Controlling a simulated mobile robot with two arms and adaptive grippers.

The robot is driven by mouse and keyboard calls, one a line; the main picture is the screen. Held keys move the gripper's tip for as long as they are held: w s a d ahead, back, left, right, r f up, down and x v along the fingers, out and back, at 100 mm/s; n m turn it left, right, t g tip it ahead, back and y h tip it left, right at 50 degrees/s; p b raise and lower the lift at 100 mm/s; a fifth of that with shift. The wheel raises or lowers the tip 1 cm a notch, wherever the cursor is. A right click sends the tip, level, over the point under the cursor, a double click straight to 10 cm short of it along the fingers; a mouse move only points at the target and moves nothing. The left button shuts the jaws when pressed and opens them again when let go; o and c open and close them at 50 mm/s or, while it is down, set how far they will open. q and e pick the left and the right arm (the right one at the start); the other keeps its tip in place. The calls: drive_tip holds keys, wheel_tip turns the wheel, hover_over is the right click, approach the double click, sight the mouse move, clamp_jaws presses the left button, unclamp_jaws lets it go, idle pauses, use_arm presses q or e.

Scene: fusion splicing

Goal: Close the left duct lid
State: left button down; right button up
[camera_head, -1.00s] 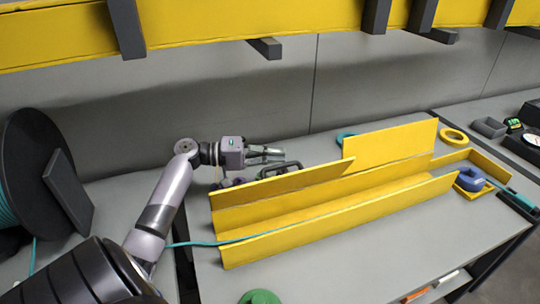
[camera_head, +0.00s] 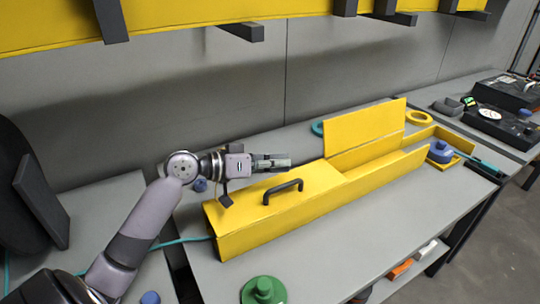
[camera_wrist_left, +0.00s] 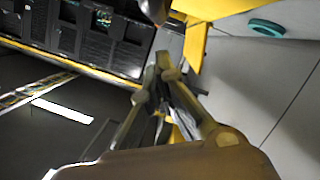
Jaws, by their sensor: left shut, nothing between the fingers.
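The yellow duct (camera_head: 300,222) lies along the table. Its left lid (camera_head: 240,212), with a black handle (camera_head: 283,192), lies flat across the top of the left section. The right lid (camera_head: 364,127) stands upright at the back edge of the duct. My left gripper (camera_head: 288,162) is shut and empty, behind and above the left lid, apart from the handle. Its shut fingers also show in the left wrist view (camera_wrist_left: 165,75). A teal cable (camera_head: 180,241) enters the duct's left end. My right gripper is not in view.
A green object (camera_head: 263,291) sits at the table's front. A blue object (camera_head: 440,150) sits by the duct's right end, with a yellow ring (camera_head: 419,118) behind it. A black reel (camera_head: 22,200) stands at the left. A yellow overhead channel (camera_head: 230,14) with dark brackets runs above.

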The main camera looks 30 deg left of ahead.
sight(283, 185)
use_arm(q)
drive_tip(key=shift+s+d+f, duration=0.45)
drive_tip(key=shift+d+f, duration=0.3)
drive_tip(key=shift+d, duration=0.05)
drive_tip(key=shift+s+d+f, duration=0.1)
drive_tip(key=shift+d+f, duration=0.05)
drive_tip(key=shift+d, duration=0.05)
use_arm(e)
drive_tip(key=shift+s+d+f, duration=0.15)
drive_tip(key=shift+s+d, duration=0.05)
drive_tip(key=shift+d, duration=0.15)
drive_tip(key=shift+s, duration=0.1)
use_arm(q)
drive_tip(key=v, duration=1.2)
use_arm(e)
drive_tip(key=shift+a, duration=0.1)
